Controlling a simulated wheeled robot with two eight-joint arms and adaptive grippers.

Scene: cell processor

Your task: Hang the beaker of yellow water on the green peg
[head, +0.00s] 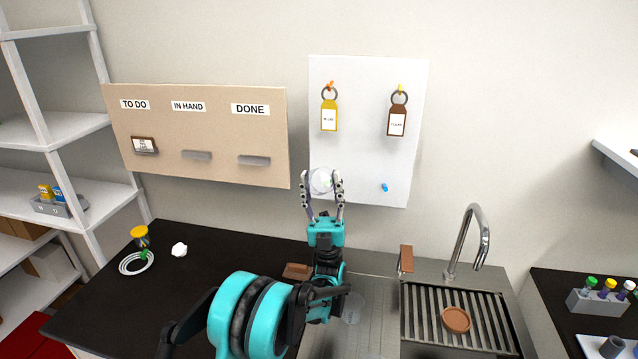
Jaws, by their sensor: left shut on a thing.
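My left gripper (322,180) is raised in front of the white pegboard (368,90), near its lower left. It is shut on a pale, translucent rounded thing (321,182), probably the beaker. No yellow water shows in it from here. No green peg shows on the board; the gripper and held thing cover part of the lower left. A blue peg (384,187) is bare at the lower right. Whether the held thing touches the board I cannot tell. My right gripper is not in view.
A yellow tag (329,116) and a brown tag (397,121) hang above. A tan card board (200,130) is left. A yellow-topped container (139,236) and white coil (136,263) lie on the dark counter. A faucet (470,240) stands by the sink at right.

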